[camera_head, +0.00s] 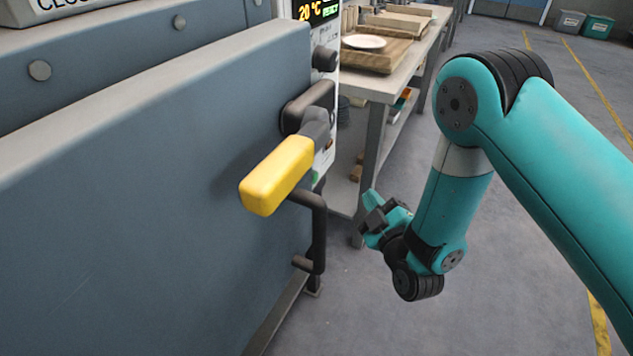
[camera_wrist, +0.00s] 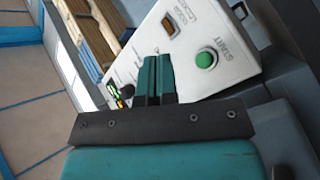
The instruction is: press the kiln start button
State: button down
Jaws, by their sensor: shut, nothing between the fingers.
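The green start button (camera_wrist: 206,58) sits on the white kiln control panel (camera_wrist: 190,20), with the word START beside it in the wrist view. My gripper (camera_wrist: 155,72) is shut and empty, with its teal fingers together, left of the button in the wrist view and not covering it. In the head view my gripper (camera_head: 371,208) hangs to the right of the kiln front, apart from it. The panel's display (camera_head: 318,10) reads 20 °C in the head view; the door handle hides much of the panel below it.
The kiln's large grey door (camera_head: 140,200) fills the left, with a yellow handle (camera_head: 277,176) sticking out towards me and a dark bracket (camera_head: 318,235) below. A workbench (camera_head: 385,85) with a plate on a wooden tray stands behind.

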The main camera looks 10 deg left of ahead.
jog(key=w+a+p, duration=0.3)
jog(key=a+p, duration=0.1)
jog(key=a, duration=0.4)
jog(key=shift+a, duration=0.15)
jog(key=shift+r+p, duration=0.1)
jog(key=shift+p, duration=0.2)
dwell(1.9)
jog(key=shift+w+a+p, duration=0.15)
jog(key=shift+a+p, duration=0.15)
jog(key=shift+a, duration=0.1)
